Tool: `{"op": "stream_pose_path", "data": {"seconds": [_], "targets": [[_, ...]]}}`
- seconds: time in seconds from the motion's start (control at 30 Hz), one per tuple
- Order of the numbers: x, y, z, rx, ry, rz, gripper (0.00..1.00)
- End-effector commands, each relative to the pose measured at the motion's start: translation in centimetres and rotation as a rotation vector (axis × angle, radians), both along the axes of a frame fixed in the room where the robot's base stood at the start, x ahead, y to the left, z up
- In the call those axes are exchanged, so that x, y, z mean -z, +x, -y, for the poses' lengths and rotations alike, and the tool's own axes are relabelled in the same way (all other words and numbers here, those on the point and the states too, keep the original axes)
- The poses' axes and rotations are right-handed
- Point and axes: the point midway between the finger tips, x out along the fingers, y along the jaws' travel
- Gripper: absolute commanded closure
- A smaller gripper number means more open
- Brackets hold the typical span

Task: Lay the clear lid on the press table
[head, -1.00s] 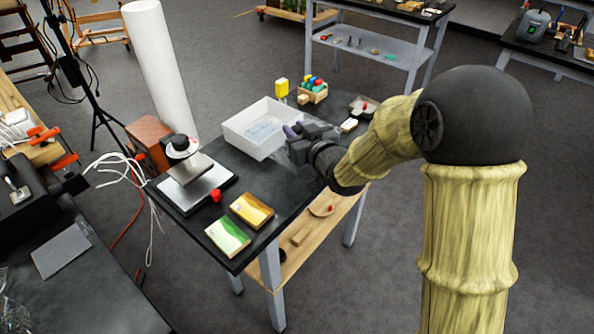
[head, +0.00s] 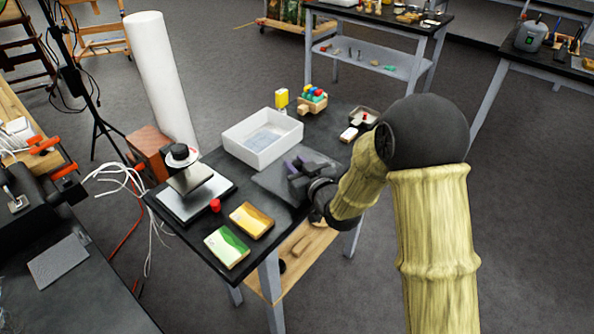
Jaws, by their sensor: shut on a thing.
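The clear lid (head: 268,184) is a thin, see-through greyish sheet in the head view, just in front of the white box. My gripper (head: 293,167) is shut on it, and my dark fingers hide part of it. The lid looks roughly level over the press table (head: 188,231), a black-topped table with grey legs. I cannot tell whether the lid touches the tabletop or hangs slightly above it.
The open white box (head: 231,143) stands behind the lid. A small press (head: 190,183), a red knob (head: 215,206), a green packet (head: 227,247) and a yellow packet (head: 251,221) lie left and front. A wooden rack (head: 313,106) and small tray (head: 365,118) stand at the back.

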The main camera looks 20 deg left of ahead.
Motion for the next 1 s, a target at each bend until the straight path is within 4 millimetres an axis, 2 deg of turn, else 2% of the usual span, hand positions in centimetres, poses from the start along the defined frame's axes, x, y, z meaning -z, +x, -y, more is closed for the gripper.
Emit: {"op": "stream_pose_path", "data": {"seconds": [0.03, 0.1, 0.53, 0.57, 0.63, 0.67, 1.0], "targets": [[1.0, 0.0, 0.0, -0.001, -0.001, -0.003, 0.99], [1.8, 0.0, 0.0, 0.0, -0.002, -0.001, 0.99], [2.3, 0.0, 0.0, 0.001, 0.0, 0.002, 0.99], [2.2, 0.0, 0.0, 0.0, 0.0, 0.001, 0.7], [2.1, 0.0, 0.0, 0.0, -0.001, 0.001, 0.56], [2.1, 0.0, 0.0, 0.0, -0.001, 0.001, 0.54], [1.9, 0.0, 0.0, 0.0, -0.001, 0.001, 0.54]]}}
